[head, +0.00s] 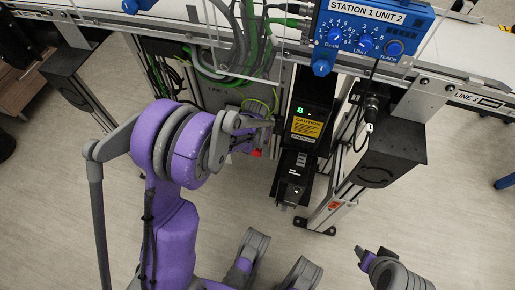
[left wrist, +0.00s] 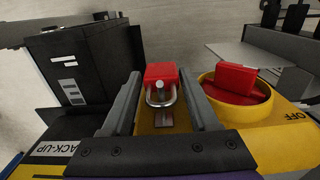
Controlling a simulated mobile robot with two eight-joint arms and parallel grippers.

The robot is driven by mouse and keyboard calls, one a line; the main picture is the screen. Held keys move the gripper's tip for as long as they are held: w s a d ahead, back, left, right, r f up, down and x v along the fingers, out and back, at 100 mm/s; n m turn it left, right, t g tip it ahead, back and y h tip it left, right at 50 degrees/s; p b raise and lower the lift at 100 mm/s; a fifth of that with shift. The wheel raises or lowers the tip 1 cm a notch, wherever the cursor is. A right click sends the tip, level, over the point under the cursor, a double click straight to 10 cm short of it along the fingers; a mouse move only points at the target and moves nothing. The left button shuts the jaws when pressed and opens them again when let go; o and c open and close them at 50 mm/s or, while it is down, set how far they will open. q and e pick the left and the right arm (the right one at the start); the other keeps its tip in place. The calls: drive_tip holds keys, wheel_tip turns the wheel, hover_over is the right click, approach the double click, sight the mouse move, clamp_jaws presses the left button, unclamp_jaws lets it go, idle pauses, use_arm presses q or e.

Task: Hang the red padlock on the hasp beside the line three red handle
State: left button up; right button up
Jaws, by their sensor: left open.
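In the left wrist view the red padlock (left wrist: 160,73) sits between the two grey fingers of my left gripper (left wrist: 162,78), with a visible gap to the right finger. Its silver shackle points toward the camera, above a small metal piece, perhaps the hasp (left wrist: 166,119), on a yellow surface. I cannot tell whether the shackle passes through it. The red handle (left wrist: 238,78) stands on a round yellow base to the right, beside "OFF". In the head view my left gripper (head: 262,124) is open at the line three cabinet, largely hiding this spot. My right gripper (head: 364,258) is low at the right, its jaws unclear.
A black unit with a yellow caution label (head: 307,128) stands just right of my left gripper. Green and grey cables (head: 235,55) hang above it. A blue control box (head: 365,38) and the conveyor frame (head: 455,82) lie beyond. The floor at lower right is mostly clear.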

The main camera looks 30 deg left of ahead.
use_arm(q)
drive_tip(key=shift+a, duration=0.2)
wheel_tip(320, 180, up, 11)
drive_tip(key=p, duration=0.3)
drive_tip(key=shift+d, duration=0.15)
